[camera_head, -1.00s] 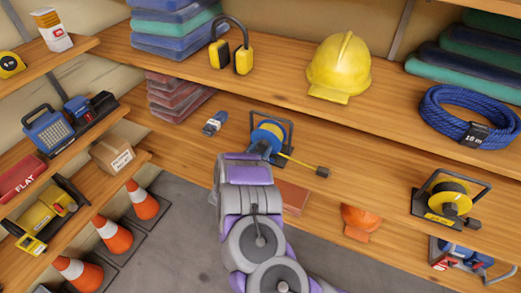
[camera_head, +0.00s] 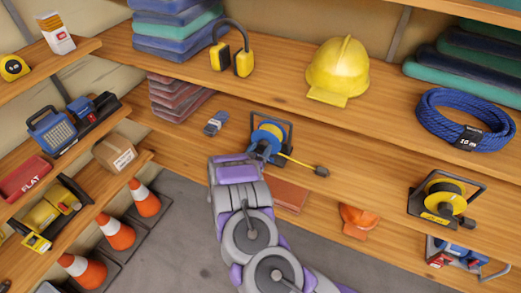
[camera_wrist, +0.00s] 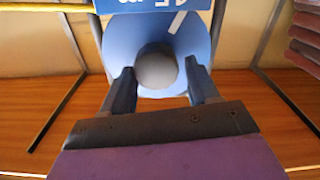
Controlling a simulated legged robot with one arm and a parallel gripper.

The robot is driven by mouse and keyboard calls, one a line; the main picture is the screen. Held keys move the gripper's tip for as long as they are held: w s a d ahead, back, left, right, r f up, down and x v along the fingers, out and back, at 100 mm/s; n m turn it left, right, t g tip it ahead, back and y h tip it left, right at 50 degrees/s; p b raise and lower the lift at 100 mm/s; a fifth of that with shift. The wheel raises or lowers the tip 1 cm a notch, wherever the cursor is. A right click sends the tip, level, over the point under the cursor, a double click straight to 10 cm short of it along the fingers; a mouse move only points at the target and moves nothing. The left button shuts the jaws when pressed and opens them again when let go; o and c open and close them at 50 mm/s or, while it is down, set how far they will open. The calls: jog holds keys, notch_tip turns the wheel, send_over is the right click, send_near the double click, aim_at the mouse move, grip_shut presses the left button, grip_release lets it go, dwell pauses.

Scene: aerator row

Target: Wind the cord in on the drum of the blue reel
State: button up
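The blue reel (camera_head: 268,134) stands in a dark frame on the middle shelf, with its yellow cord (camera_head: 298,161) running out to the right to a dark plug (camera_head: 321,171) on the board. Contact at the left is unclear. In the head view the gripper (camera_head: 262,152) is at the reel's front, partly hidden by my arm.
A second reel with a yellow drum (camera_head: 445,195) stands to the right on the same shelf. A blue-grey clamp-like item (camera_head: 215,123) and stacked red cloths (camera_head: 178,95) lie to the left. A yellow helmet (camera_head: 338,67) and ear defenders (camera_head: 232,58) are on the shelf above.

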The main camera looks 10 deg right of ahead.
jog(key=shift+o, duration=1.4)
jog(key=shift+s, duration=0.1)
jog(key=p+v, duration=0.1)
jog(key=v, duration=1.6)
jog(key=shift+a, duration=0.2)
jog(key=shift+f, duration=0.1)
